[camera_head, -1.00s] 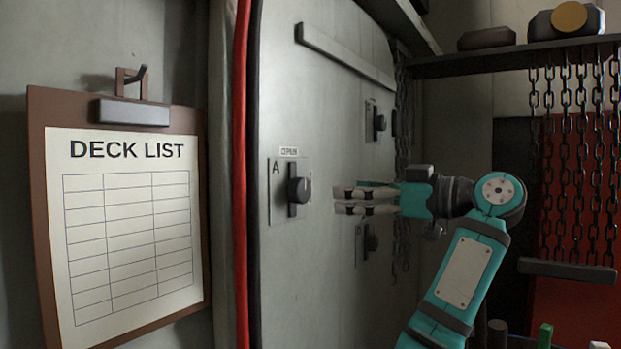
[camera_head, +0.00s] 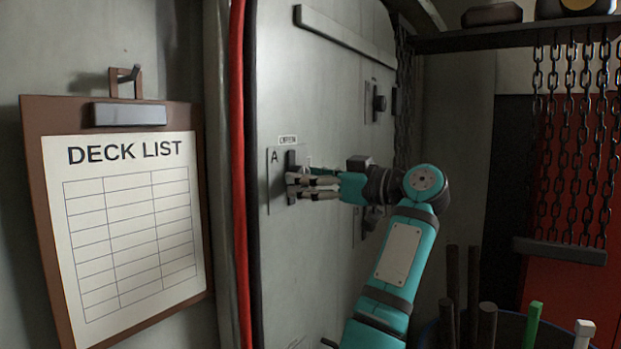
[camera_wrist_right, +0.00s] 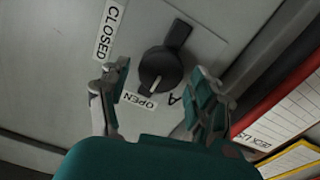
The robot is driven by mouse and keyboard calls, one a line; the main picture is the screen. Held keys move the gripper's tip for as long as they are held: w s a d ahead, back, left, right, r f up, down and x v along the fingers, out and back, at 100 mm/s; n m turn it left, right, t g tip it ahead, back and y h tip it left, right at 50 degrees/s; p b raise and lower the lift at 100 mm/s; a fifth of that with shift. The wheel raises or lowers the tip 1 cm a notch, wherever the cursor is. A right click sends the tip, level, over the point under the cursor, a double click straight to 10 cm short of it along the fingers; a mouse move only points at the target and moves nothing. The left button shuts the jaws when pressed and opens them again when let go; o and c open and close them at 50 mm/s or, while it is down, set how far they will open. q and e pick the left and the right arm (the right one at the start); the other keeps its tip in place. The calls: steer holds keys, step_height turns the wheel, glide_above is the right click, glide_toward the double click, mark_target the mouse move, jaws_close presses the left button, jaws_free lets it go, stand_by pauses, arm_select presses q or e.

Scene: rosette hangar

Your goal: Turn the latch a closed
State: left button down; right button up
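Latch A is a dark round knob on a bar (camera_head: 291,160), on a plate marked A on the pale door panel. In the right wrist view the knob (camera_wrist_right: 160,68) has a small pale mark on the side towards the OPEN label (camera_wrist_right: 138,100). The CLOSED label (camera_wrist_right: 110,30) lies further round to the left. My right gripper (camera_head: 290,187) is at the latch and partly hides it in the head view. In the wrist view its fingers (camera_wrist_right: 160,85) are spread, with the knob between and just beyond the tips. I cannot tell whether they touch it. My left gripper is not in view.
Two more latches sit on the panel, one upper right (camera_head: 379,103) and one behind my right arm (camera_head: 368,222). A deck list clipboard (camera_head: 120,295) hangs left, beyond a red strip (camera_head: 238,180). Chains (camera_head: 570,140) hang from a shelf (camera_head: 500,38) at right.

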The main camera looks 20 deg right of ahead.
steer(key=c, duration=0.9)
steer(key=shift+o, duration=0.2)
steer(key=m+b, duration=0.2)
steer(key=m, duration=0.7)
steer(key=m+b, duration=0.2)
steer(key=m, duration=0.6)
steer(key=shift+w+d+m+b, duration=0.1)
steer(key=shift+d+m+b, duration=0.1)
steer(key=shift+m+b, duration=0.2)
steer(key=o, duration=1.2)
steer(key=shift+w+f, duration=0.1)
steer(key=shift+c, duration=0.2)
